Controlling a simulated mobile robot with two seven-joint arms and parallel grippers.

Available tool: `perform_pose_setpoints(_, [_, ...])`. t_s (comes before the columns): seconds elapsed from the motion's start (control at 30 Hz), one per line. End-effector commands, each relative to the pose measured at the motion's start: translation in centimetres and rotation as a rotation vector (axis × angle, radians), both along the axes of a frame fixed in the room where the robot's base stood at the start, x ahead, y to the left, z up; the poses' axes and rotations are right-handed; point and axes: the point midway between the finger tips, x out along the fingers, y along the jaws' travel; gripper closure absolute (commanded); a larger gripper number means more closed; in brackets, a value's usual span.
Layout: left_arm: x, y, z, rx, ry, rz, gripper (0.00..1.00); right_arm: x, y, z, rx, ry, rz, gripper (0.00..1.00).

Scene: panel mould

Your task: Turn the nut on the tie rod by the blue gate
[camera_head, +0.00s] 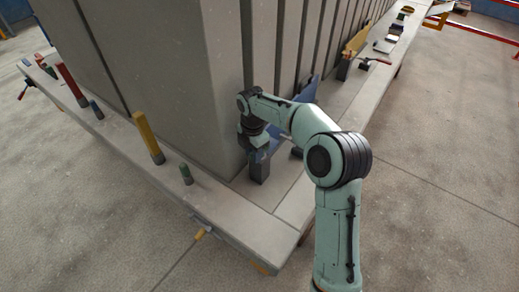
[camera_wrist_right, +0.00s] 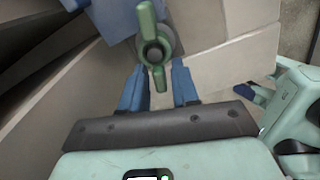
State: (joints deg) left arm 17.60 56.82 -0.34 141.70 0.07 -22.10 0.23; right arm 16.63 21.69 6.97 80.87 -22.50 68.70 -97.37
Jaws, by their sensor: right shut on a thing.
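A green wing nut (camera_wrist_right: 153,50) with two wings sits on a dark rod end in the right wrist view. The blue gate (camera_wrist_right: 115,18) shows behind the nut at the top. The arm hides the nut there. Part of the blue gate (camera_head: 308,90) shows behind my forearm. My left gripper is not in view.
A tall grey panel mould (camera_head: 170,80) stands on a pale bench (camera_head: 255,215). Several small items lie at the far right end. The floor at right is open.

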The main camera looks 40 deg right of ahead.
Motion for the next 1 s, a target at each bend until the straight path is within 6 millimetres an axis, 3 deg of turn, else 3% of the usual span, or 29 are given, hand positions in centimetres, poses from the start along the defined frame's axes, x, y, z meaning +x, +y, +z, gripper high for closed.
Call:
perform_pose_setpoints(0.37, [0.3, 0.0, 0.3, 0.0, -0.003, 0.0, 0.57, 0.3, 0.0, 0.1, -0.001, -0.004, -0.074, 1.0])
perform_pose_setpoints(0.67, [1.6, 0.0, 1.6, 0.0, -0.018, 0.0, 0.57, 1.1, -0.1, 0.2, -0.001, -0.003, -0.353, 1.0])
perform_pose_setpoints(1.0, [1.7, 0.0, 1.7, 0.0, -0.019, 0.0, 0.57, 1.2, -0.2, 0.2, -0.001, -0.005, -0.4, 1.0])
